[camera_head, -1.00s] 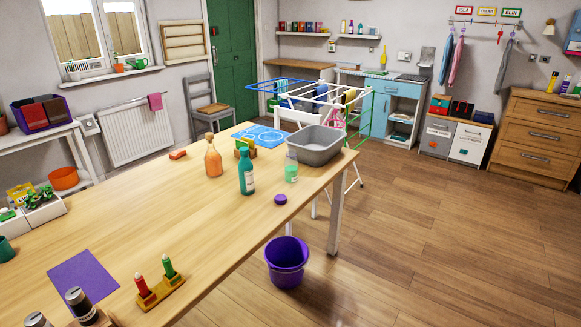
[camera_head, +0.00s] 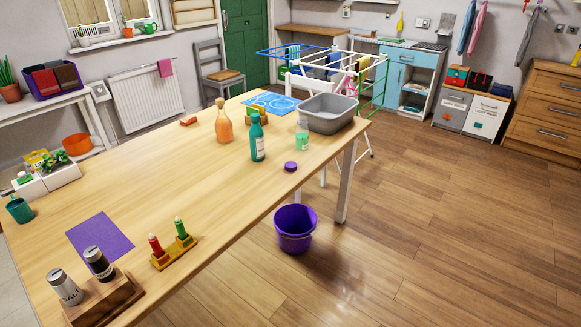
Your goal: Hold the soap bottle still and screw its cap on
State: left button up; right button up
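A small clear bottle of light green liquid (camera_head: 302,136), which looks like the soap bottle, stands upright near the right edge of the wooden table, beside the grey basin. Its top is pale and too small to make out well. A round purple cap (camera_head: 290,166) lies on the table just in front of it, apart from it, near the table edge. A teal bottle with a white label (camera_head: 257,141) stands upright to the left of the green one. Neither of my grippers is in view.
The wooden table (camera_head: 185,180) has a bare middle. A grey basin (camera_head: 330,115), an orange corked bottle (camera_head: 223,125) and a blue mat (camera_head: 270,104) are around the bottles. A purple bucket (camera_head: 295,232) stands on the floor by the table. The floor to the right is clear.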

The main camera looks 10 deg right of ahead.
aim_at(303, 130)
jog(key=i+l, duration=1.15)
jog(key=u, duration=1.35)
